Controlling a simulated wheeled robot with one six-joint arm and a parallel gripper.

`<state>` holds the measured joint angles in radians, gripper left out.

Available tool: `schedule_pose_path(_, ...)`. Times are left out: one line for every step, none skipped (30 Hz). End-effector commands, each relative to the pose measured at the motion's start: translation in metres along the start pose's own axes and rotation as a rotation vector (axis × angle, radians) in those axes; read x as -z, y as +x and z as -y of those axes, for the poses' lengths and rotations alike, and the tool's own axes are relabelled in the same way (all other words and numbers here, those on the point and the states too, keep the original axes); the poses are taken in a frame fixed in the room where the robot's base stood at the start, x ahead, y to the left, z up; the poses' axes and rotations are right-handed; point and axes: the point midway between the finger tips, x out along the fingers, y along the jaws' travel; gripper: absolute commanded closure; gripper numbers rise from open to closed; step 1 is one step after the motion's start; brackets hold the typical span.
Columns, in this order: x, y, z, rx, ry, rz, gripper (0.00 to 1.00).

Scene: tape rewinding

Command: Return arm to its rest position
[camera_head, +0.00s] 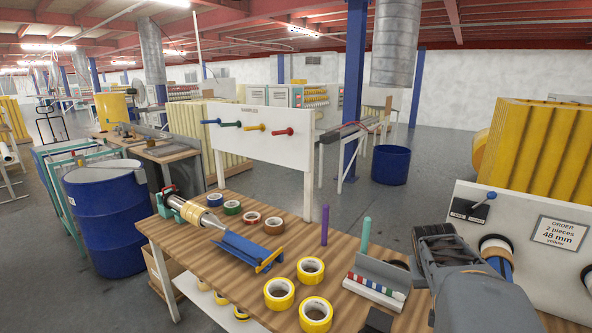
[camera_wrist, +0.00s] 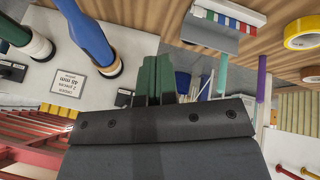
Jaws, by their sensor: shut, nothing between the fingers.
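My arm (camera_head: 460,275) is at the right front in the head view, over the right end of the wooden table (camera_head: 190,238). My gripper (camera_wrist: 156,68) shows in the wrist view as two dark green fingers side by side, shut and empty. It touches nothing that I can see. The wrist view is upside down. I cannot make out the fingertips clearly in the head view.
Yellow tape rolls (camera_head: 279,294) lie at the table's front. A winder with a blue trough (camera_head: 243,250) stands at the back left. Purple (camera_head: 324,226) and teal (camera_head: 366,237) posts stand upright. A white panel with an order sign (camera_head: 559,234) is at right, close to my arm.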

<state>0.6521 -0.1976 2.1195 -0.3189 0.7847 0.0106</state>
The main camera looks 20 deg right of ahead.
Motion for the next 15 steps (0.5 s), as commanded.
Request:
schedule_pose_path(-0.019,-0.009,0.037,0.074,-0.034,0.018,1.00)
schedule_pose_path(-0.030,-0.013,0.056,0.116,-0.050,0.031,1.00)
schedule_pose_path(-0.046,-0.020,0.080,0.169,-0.075,0.046,1.00)
schedule_pose_path(-0.058,-0.025,0.097,0.207,-0.095,0.057,1.00)
schedule_pose_path(-0.070,-0.030,0.112,0.243,-0.117,0.066,1.00)
schedule_pose_path(-0.085,-0.037,0.130,0.287,-0.148,0.075,1.00)
schedule_pose_path(-0.096,-0.043,0.143,0.318,-0.172,0.079,1.00)
schedule_pose_path(-0.107,-0.048,0.154,0.347,-0.197,0.081,1.00)
schedule_pose_path(-0.118,-0.054,0.167,0.379,-0.229,0.077,1.00)
schedule_pose_path(-0.124,-0.059,0.174,0.398,-0.253,0.071,1.00)
schedule_pose_path(-0.130,-0.063,0.180,0.413,-0.275,0.062,1.00)
schedule_pose_path(-0.135,-0.068,0.187,0.429,-0.304,0.048,1.00)
schedule_pose_path(-0.138,-0.072,0.191,0.437,-0.324,0.037,1.00)
schedule_pose_path(-0.139,-0.076,0.194,0.444,-0.341,0.025,1.00)
schedule_pose_path(-0.140,-0.081,0.197,0.453,-0.359,0.010,1.00)
